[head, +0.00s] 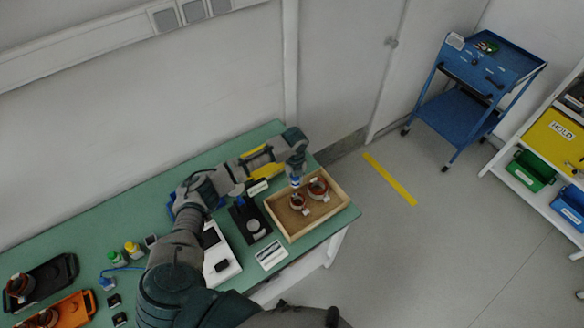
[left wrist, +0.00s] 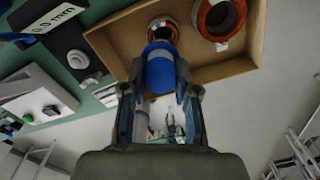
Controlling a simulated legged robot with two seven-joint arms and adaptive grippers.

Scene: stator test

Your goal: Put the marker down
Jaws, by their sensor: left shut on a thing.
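My left gripper (head: 296,172) is above the wooden tray (head: 335,213) on the green bench, over its left part. It is shut on the marker (head: 295,183), which has a blue body. In the left wrist view my left gripper (left wrist: 158,88) has the blue marker (left wrist: 160,72) between its fingers. The marker's far end points toward a copper-wound stator (head: 298,201) in the tray; I cannot tell whether they touch. A second stator (head: 318,188) sits beside it, to the right. My right gripper is not in view.
A black stand (head: 250,220) and a white device (head: 220,255) are left of the tray. Black (head: 45,280) and orange (head: 70,312) trays are far left. A blue cart (head: 490,65) stands on the floor.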

